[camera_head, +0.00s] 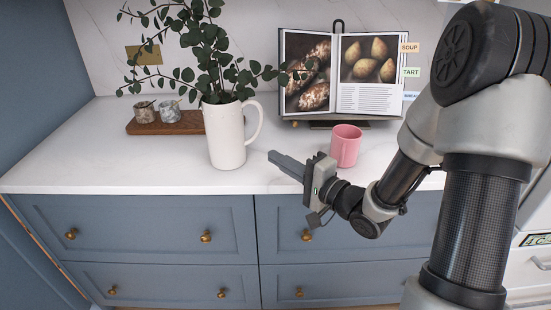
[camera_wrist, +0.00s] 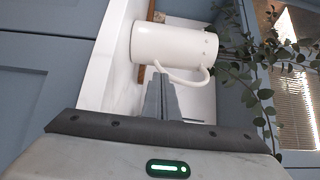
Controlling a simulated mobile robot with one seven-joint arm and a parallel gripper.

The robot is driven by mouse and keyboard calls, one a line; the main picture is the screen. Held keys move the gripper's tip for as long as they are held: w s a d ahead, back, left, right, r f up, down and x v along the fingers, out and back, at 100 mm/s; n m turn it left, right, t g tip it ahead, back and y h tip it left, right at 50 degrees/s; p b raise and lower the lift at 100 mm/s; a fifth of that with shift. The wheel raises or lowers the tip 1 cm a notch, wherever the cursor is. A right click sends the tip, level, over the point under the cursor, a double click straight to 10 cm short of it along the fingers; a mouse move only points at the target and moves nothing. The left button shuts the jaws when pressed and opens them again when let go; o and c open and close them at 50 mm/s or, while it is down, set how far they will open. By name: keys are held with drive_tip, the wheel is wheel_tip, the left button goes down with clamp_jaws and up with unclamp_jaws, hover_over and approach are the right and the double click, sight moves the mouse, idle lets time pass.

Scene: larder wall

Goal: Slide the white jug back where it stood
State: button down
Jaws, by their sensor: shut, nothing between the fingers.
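The white jug (camera_head: 226,140) stands upright on the white counter near its front edge, with its handle to the right and leafy green stems in it. In the wrist view the white jug (camera_wrist: 165,43) appears sideways, beyond my fingertips, with its handle over them. My gripper (camera_head: 272,156) is shut and empty, to the right of the jug in the head view, pointing left towards it. A small gap shows between the fingertips and the jug in the head view. In the wrist view my gripper (camera_wrist: 160,82) overlaps the handle region; I cannot tell whether it touches.
A wooden board (camera_head: 178,128) with two small stone pots stands behind left of the jug. A pink mug (camera_head: 346,146) is right of my gripper. An open cookbook (camera_head: 340,75) on a stand is behind. The counter (camera_head: 90,165) is clear at front left.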

drive_tip(key=b+x, duration=0.1)
drive_tip(key=x, duration=0.7)
drive_tip(key=shift+w+a, duration=0.25)
